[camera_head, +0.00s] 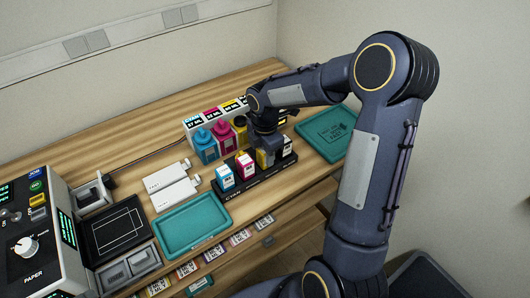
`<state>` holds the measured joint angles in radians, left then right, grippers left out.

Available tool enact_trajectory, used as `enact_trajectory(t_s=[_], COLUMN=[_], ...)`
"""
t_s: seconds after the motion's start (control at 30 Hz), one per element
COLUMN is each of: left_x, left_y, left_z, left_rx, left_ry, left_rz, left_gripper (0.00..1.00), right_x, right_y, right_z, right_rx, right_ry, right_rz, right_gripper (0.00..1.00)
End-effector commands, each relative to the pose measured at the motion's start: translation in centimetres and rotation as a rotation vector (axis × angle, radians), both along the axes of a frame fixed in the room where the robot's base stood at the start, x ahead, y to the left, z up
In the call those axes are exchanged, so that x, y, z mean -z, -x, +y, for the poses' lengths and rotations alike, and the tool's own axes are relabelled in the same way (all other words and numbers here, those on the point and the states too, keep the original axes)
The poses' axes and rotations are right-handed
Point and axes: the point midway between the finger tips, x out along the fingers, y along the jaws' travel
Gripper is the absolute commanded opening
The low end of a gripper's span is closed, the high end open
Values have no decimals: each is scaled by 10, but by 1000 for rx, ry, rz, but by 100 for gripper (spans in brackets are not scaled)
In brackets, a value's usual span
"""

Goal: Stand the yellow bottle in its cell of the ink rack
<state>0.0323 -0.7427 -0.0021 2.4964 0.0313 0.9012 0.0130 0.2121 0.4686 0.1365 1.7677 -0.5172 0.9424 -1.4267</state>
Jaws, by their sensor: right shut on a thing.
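The black ink rack (233,195) stands on the wooden bench with small bottles along it. A cyan bottle (225,178) and a magenta bottle (245,167) stand at its left, and a dark bottle (288,147) at its right end. My right gripper (264,149) points down over the rack between the magenta and dark bottles. It is shut on the yellow bottle (262,159), which shows only partly below the fingers. The bottle looks upright at the third place; I cannot tell whether its base rests in the cell. My left gripper is not in view.
Large cyan (205,146) and magenta (223,133) ink bottles stand close behind the rack before a labelled panel. Teal trays lie in front (193,227) and at right (330,133). White blocks (172,186) lie left of the rack. A control box (28,235) stands at far left.

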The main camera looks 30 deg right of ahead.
Motion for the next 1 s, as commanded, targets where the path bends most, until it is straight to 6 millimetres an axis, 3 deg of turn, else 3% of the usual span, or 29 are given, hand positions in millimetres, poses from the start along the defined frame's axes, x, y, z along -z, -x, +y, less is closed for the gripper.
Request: enact_trajectory(t_s=[0.2,0.23,0.37,0.77,1.0], left_x=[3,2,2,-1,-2], left_y=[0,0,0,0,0], left_z=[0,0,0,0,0], left_rx=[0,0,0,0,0], left_ry=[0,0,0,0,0], left_rz=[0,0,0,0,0], left_gripper=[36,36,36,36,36], right_x=[4,3,3,-6,-53], right_y=[0,0,0,0,-1], right_z=[0,0,0,0,0], right_rx=[0,0,0,1,1], right_ry=[0,0,0,1,1], right_rz=[0,0,0,-2,-7], right_gripper=[9,40,57,58,58])
